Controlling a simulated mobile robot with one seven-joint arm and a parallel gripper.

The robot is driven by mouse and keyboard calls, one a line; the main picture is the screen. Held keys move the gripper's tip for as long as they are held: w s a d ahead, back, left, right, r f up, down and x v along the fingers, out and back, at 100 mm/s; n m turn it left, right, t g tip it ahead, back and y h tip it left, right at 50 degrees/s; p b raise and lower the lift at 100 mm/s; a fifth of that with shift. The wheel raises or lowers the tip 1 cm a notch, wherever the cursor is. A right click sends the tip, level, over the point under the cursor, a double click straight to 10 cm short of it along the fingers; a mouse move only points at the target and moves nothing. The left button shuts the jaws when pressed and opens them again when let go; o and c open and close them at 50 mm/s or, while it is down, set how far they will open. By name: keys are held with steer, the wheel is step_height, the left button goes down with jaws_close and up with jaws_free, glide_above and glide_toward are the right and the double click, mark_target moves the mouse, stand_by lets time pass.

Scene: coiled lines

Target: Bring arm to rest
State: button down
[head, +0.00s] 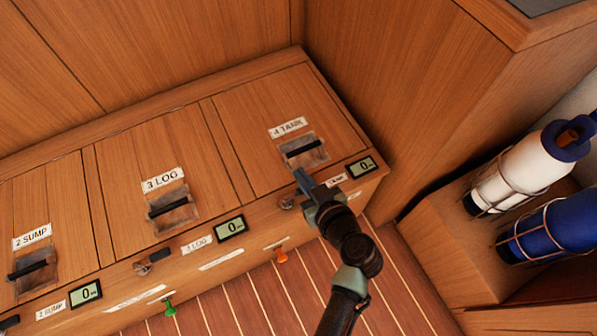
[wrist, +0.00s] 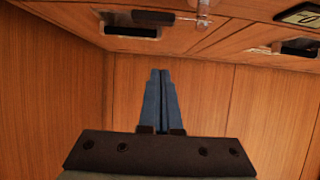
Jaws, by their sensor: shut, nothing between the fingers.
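My gripper (head: 303,180) is at the front right of the wooden locker bench, close to the hatch labelled "4 TANK" (head: 288,127). In the wrist view its two blue fingers (wrist: 160,100) lie together with nothing between them. The dark recessed handle (head: 303,148) of that hatch is just beyond the fingertips in the head view. I cannot tell whether the fingers touch the bench. My arm reaches up from the bottom of the head view.
Hatches labelled "3 LOG" (head: 163,180) and "2 SUMP" (head: 32,236) lie to the left, with small displays reading 0 along the front edge. Striped floor (head: 250,305) lies in front.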

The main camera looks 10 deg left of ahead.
steer(key=f+p+v, duration=0.1)
steer(key=v, duration=0.6)
steer(key=w+d+r+m+t+h, duration=0.15)
steer(key=w+r, duration=0.35)
steer(key=r, duration=0.5)
steer(key=w+d+r+t+h, duration=0.1)
steer(key=w+r+t+h, duration=0.2)
steer(key=r, duration=0.8)
steer(key=w+d+r+t, duration=0.1)
steer(key=w+r+t, duration=0.1)
steer(key=w+r, duration=0.6)
steer(key=s+a+r+m+t+h, duration=0.1)
steer(key=s+r+t, duration=0.2)
steer(key=r, duration=0.7)
steer(key=s+a+r+m+t, duration=0.1)
steer(key=s+r+t, duration=0.15)
steer(key=r, duration=0.85)
steer(key=s+a+r+m+t+h, duration=0.15)
steer(key=s+r+m+t, duration=0.3)
steer(key=s+r, duration=0.85)
step_height(320, 180, up, 38)
steer(key=w+p, duration=0.2)
steer(key=p, duration=3.4)
steer(key=shift+d+f+n+h, duration=0.15)
steer(key=shift+d+n+h, duration=0.15)
steer(key=shift+n, duration=0.1)
steer(key=shift+t, duration=0.25)
